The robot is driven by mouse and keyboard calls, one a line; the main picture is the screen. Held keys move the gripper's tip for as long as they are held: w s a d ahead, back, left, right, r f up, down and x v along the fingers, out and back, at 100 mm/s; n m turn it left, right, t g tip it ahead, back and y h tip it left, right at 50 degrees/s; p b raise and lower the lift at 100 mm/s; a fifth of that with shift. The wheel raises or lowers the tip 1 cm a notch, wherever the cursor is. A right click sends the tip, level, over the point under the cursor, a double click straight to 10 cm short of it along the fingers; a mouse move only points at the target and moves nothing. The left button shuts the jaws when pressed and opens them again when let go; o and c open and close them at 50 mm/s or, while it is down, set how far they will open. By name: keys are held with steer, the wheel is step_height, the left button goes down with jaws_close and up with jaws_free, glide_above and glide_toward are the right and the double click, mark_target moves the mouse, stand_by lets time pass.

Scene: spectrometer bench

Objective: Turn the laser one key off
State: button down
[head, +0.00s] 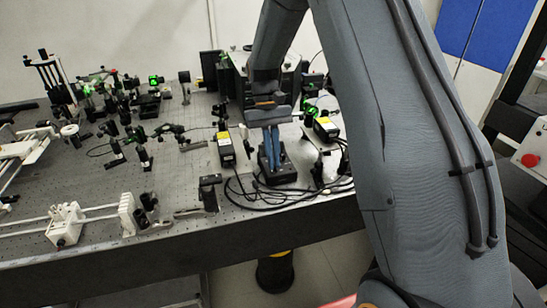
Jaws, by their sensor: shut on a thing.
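My gripper (272,164) points down over a dark box (288,178) near the front of the optical bench (190,232). Its bluish fingers are together, with the tips at the top of this box. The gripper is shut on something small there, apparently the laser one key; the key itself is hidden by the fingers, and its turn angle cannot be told. A black laser box with a yellow label (226,152) stands just left of the gripper. A similar box with a yellow label (327,129) stands to the right.
Black cables (240,197) loop on the bench around the dark box. Several optic mounts fill the left and back, some with green glow (154,80). White rail parts (66,222) lie front left. A red button (530,160) is far right.

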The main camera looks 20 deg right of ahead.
steer(key=shift+r, duration=0.1)
stand_by(0.3)
steer(key=c, duration=1.9)
jaws_free()
steer(key=shift+c, duration=0.2)
steer(key=b+v, duration=0.2)
steer(key=v, duration=0.5)
steer(key=shift+r+b, duration=0.35)
steer(key=shift+r, duration=0.05)
steer(key=shift+w, duration=0.1)
steer(key=s+f+t, duration=0.3)
steer(key=s, duration=0.7)
steer(key=s+f+t, duration=0.3)
steer(key=s+f, duration=0.1)
steer(key=s, duration=0.7)
steer(key=shift+s, duration=0.3)
